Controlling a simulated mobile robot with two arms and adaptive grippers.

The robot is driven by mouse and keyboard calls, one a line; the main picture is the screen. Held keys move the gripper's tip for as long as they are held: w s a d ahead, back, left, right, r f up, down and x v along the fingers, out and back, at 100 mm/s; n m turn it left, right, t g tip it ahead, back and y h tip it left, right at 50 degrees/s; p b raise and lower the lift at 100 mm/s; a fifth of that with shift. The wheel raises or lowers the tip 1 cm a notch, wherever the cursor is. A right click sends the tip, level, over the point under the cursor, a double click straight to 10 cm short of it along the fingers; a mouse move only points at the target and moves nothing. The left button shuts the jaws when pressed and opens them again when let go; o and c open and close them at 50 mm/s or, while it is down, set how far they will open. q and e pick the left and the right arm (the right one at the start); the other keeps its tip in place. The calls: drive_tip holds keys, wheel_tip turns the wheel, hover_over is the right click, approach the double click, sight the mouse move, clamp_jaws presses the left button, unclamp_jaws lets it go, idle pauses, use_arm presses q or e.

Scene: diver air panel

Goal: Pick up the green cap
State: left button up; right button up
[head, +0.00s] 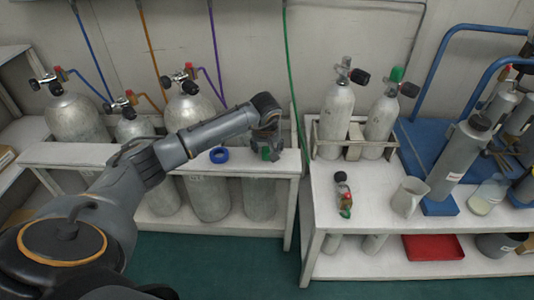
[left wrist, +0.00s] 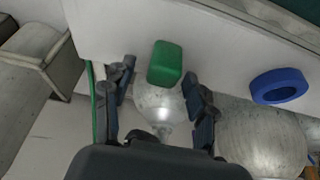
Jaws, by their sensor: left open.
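The green cap (left wrist: 166,63) is a small rounded block on the white rail (left wrist: 225,55) in the left wrist view. In the head view the cap (head: 265,154) shows only partly, below my left gripper (head: 265,147). In the left wrist view my left gripper (left wrist: 158,82) is open, with one finger on either side of the near end of the cap and gaps between. I cannot tell how far the fingertips are above the rail. My right gripper is not in view.
A blue ring (head: 219,155) lies on the same rail, also seen in the left wrist view (left wrist: 279,86). Grey cylinders (head: 206,196) stand behind and below the rail. A green hose (head: 294,90) hangs close by. A white bench (head: 375,190) stands to the right with a jug (head: 408,196).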

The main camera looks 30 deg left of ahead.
sight(267, 147)
use_arm(q)
drive_tip(key=c, duration=0.8)
drive_tip(key=shift+c, duration=0.2)
drive_tip(key=shift+r, duration=0.1)
drive_tip(key=shift+r, duration=0.3)
wheel_tip(267, 147, up, 2)
drive_tip(key=shift+r+p, duration=0.2)
drive_tip(key=shift+p, duration=0.15)
drive_tip(key=s+d+r+p, duration=0.1)
drive_tip(key=s+d+r, duration=0.8)
drive_tip(key=s, duration=0.1)
drive_tip(key=shift+s+r+p, duration=0.4)
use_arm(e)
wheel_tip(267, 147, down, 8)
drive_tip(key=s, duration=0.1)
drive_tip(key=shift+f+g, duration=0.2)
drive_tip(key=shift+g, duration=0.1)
